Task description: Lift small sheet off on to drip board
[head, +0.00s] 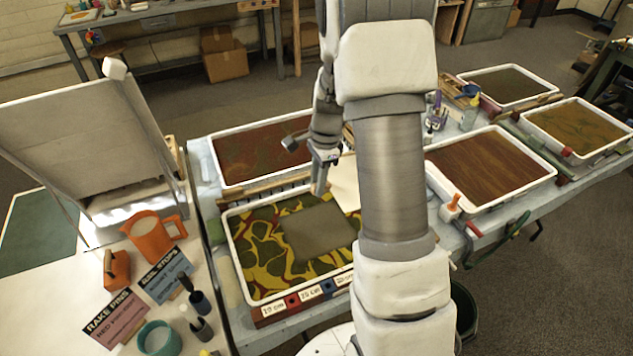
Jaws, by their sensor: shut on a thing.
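My gripper (318,188) is over the back edge of the front-left tray (236,262), with its fingers shut. A pale cream small sheet (345,188) shows beside the fingers, at their right, and my gripper is shut on it. My arm hides the sheet's right part, and the exact grip is hard to see. In the tray, a plain grey-green rectangle (318,233) breaks the yellow, red and dark green marbled pattern. The slanted pale drip board (88,140) stands at the far left, apart from my gripper, with its face bare.
An orange jug (156,238), a small orange container (117,269), signs (115,318) and a teal cup (158,339) stand below the drip board. A red-brown tray (240,150) lies behind. More trays (490,168) are at right. Labelled blocks (300,297) line the table front.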

